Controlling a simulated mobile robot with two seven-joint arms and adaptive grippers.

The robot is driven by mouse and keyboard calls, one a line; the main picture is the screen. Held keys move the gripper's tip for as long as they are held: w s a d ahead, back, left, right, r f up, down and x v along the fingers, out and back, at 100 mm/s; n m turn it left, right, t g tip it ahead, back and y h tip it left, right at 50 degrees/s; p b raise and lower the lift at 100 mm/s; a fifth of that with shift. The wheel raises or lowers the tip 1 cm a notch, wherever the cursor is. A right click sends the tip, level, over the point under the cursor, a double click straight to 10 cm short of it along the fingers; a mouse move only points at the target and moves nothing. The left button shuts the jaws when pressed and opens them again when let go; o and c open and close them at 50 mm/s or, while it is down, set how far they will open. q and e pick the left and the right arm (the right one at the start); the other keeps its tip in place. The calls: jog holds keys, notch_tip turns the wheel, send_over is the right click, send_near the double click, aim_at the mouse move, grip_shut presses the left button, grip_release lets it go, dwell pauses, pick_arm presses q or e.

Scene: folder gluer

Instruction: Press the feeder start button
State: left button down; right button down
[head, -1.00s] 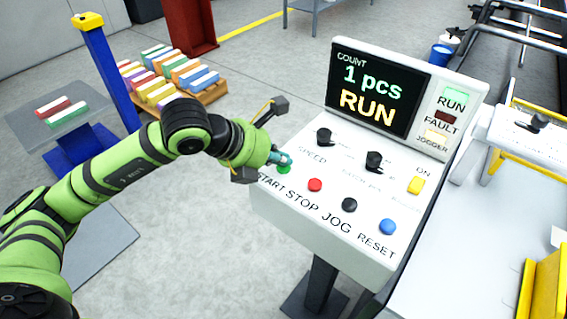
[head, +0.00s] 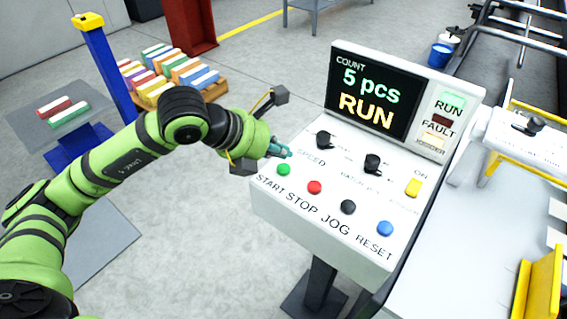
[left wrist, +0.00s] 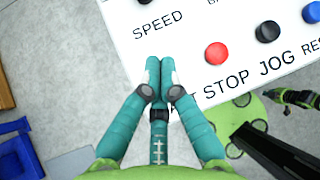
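The green START button (head: 284,169) is at the left of the lower button row on the white control panel (head: 330,226). My left gripper (head: 287,152) is just above and behind that button, apart from it, with its teal fingers pressed together and empty. In the left wrist view the shut fingertips (left wrist: 161,66) are over the panel's edge area and hide the START button and part of its label. The display (head: 372,92) reads "5 pcs" and "RUN", and the RUN lamp (head: 453,101) glows green. My right gripper is not in view.
Beside START are the red STOP (head: 314,187), black JOG (head: 348,207) and blue RESET (head: 385,228) buttons.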

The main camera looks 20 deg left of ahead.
aim_at(281, 169)
pick_arm(q)
jog(key=shift+r+p, duration=0.9)
jog(key=shift+r, duration=1.05)
jog(key=shift+f, duration=0.1)
